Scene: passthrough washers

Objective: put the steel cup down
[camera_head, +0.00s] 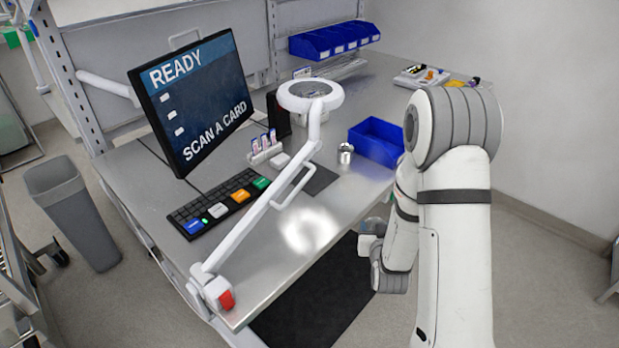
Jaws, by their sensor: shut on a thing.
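A small shiny steel cup (345,153) shows on the metal workbench (258,262), just left of a blue bin. It looks upright, and no finger shows touching it. My arm fills the right side of the view and bends down past the bench's front right edge. Its wrist end shows low beside that edge, below the cup in the picture. My gripper's fingers cannot be made out there, and anything between them is hidden.
The blue bin (377,142) stands right of the cup. A white ring lamp (310,97) on a long arm crosses the bench. A monitor (190,100), a keyboard (222,204) and a card holder (265,150) stand left. The front of the bench is mostly bare.

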